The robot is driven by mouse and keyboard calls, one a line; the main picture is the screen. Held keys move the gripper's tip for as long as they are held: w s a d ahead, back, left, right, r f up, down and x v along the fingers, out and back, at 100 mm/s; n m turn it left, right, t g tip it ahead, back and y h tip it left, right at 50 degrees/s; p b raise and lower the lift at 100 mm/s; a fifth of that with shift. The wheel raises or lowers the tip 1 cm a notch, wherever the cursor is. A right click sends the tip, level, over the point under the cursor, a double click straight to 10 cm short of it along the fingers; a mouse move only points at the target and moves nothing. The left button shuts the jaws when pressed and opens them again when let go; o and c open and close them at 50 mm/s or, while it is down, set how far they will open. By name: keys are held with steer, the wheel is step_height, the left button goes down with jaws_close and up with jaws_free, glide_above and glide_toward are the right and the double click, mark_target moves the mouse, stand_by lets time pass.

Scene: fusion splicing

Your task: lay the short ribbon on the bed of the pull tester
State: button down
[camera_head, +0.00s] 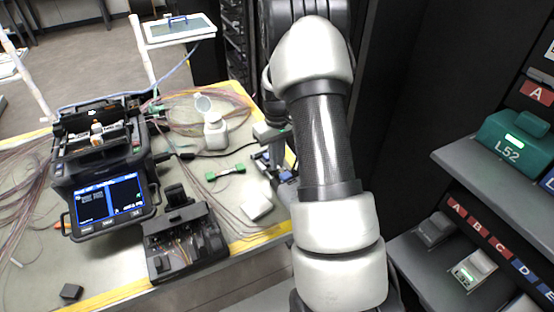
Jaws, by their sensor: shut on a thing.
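My arm (323,140) rises through the middle of the view and bends away at the top. My gripper's fingers cannot be made out behind it, and neither can what they hold. A small grey and blue device (275,160) stands at the table's right edge, partly covered by my arm. It may be the pull tester, but its bed cannot be made out.
The fusion splicer (105,175) with its lit screen stands on the table (110,268) at left. A black tool (185,242) is beside it. A white bottle (215,131), a white block (257,207) and loose fibres lie around. Shelves with a green L52 box (517,142) stand at right.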

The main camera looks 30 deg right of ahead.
steer(key=shift+f, duration=0.4)
steer(key=c, duration=1.9)
jaws_free()
steer(key=shift+o, duration=0.2)
steer(key=shift+r, duration=0.1)
